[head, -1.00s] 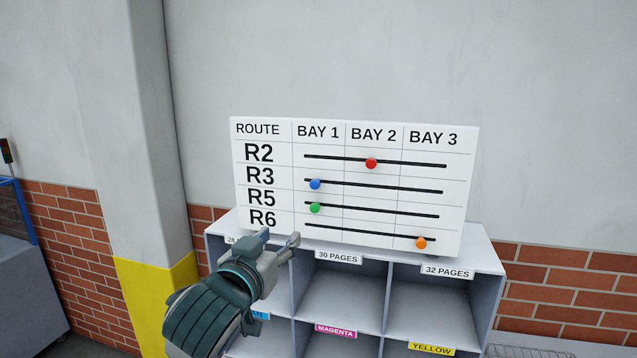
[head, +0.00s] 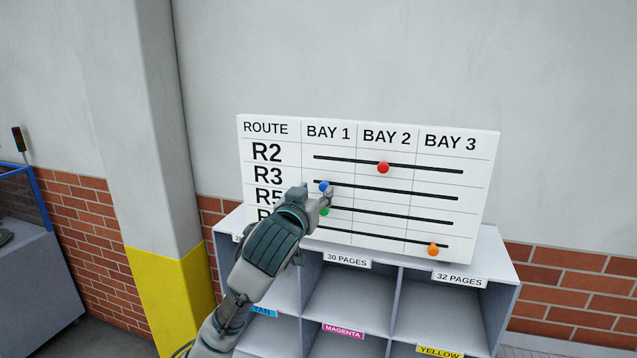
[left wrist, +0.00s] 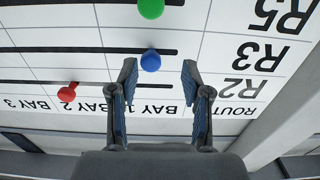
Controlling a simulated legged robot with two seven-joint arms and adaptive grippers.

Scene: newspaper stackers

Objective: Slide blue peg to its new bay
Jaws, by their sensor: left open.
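The blue peg (head: 324,187) sits on the R3 slot in the Bay 1 column of the white route board (head: 440,150). In the left wrist view the blue peg (left wrist: 150,61) shows beyond the fingertips, between their lines. My left gripper (head: 318,192) is open in front of the board, close to the blue peg; its two fingers (left wrist: 160,75) are spread with nothing between them. Whether a finger touches the peg cannot be told. The R3 slot (head: 400,191) runs clear to the right through Bay 2 and Bay 3. My right gripper is not in view.
The green peg (head: 324,211) is just below on the R5 slot in Bay 1, partly hidden by my gripper. The red peg (head: 383,168) is on R2 in Bay 2. The orange peg (head: 433,250) is on R6 in Bay 3. A grey shelf unit (head: 490,262) stands below the board.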

